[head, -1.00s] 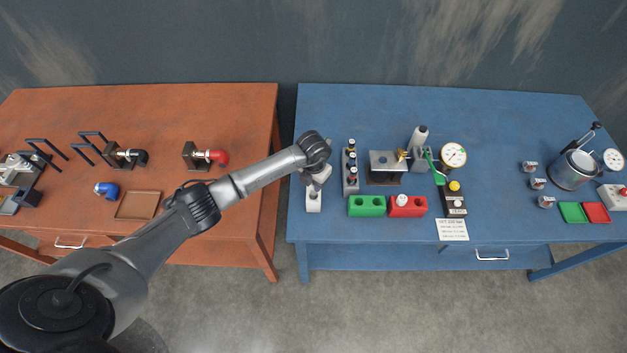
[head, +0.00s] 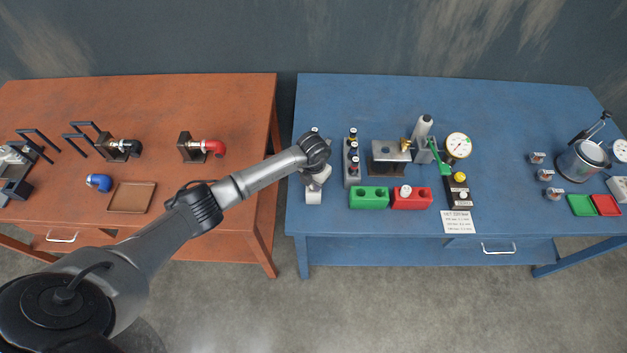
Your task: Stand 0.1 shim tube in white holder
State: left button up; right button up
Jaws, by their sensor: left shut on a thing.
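The white holder (head: 314,197) stands near the left front edge of the blue table, partly covered by my left gripper. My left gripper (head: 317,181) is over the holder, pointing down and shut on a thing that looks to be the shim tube. The tube is too small and too hidden by my wrist to make out, and I cannot tell whether it touches the holder. A grey rack (head: 352,176) with several dark-capped tubes stands just right of the gripper. My right gripper is out of view.
The back of the blue table (head: 480,95) is clear.

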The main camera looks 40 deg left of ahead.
pick_arm(q)
jog(key=shift+f, duration=0.15)
dwell(0.5)
jog(key=o, duration=1.3)
jog(key=shift+r+p, duration=1.4)
jog(key=shift+r, duration=0.35)
jog(key=shift+r+p, duration=1.8)
jog(key=shift+r, duration=0.5)
